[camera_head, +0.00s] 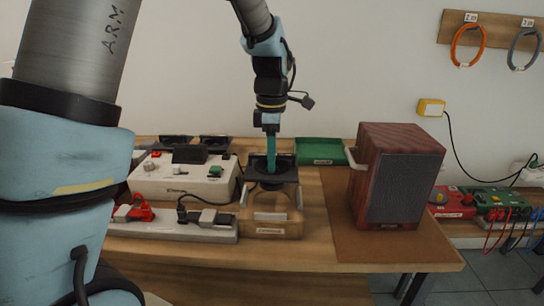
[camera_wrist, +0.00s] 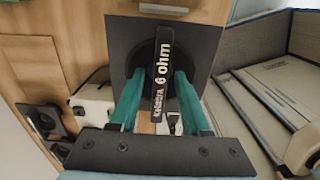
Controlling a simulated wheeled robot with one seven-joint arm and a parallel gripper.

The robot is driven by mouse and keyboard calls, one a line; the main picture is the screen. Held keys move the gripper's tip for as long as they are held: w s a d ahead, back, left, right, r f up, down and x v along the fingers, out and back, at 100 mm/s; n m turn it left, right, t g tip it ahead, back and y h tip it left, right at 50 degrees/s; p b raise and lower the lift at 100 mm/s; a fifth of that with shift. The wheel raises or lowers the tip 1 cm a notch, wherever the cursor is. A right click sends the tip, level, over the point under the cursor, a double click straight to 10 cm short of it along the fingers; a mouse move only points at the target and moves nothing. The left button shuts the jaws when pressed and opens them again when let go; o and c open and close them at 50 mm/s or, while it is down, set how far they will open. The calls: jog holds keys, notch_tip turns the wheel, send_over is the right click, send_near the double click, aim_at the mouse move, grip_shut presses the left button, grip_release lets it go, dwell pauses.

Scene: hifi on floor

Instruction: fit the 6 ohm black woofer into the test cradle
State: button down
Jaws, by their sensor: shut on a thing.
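My gripper (camera_head: 271,160) points straight down with green fingers, shut on the bar of a black woofer (camera_head: 285,172). In the wrist view the fingers (camera_wrist: 161,85) close on both sides of a black bar lettered "6 ohm". The woofer's square black plate (camera_wrist: 125,35) fills the middle of that view, and its round part is partly hidden by the bar and fingers. The wooden test cradle (camera_head: 270,228) stands at the bench's front, directly below the woofer in the head view. I cannot tell whether the woofer rests in it or hangs just above it.
A white instrument box (camera_head: 150,186) and a power strip (camera_head: 200,233) with cables are close on the left. More black drivers (camera_head: 176,142) lie behind. A green tray (camera_head: 320,150) is at the back. A large wooden speaker (camera_head: 400,175) stands on a brown mat (camera_head: 345,235) at right.

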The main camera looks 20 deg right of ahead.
dwell(0.9)
jog(key=shift+c, duration=1.4)
grip_release()
notch_tip(320, 180, up, 11)
jog(key=shift+b, duration=0.3)
notch_tip(320, 180, up, 8)
jog(key=p, duration=0.7)
jog(key=shift+f, duration=0.1)
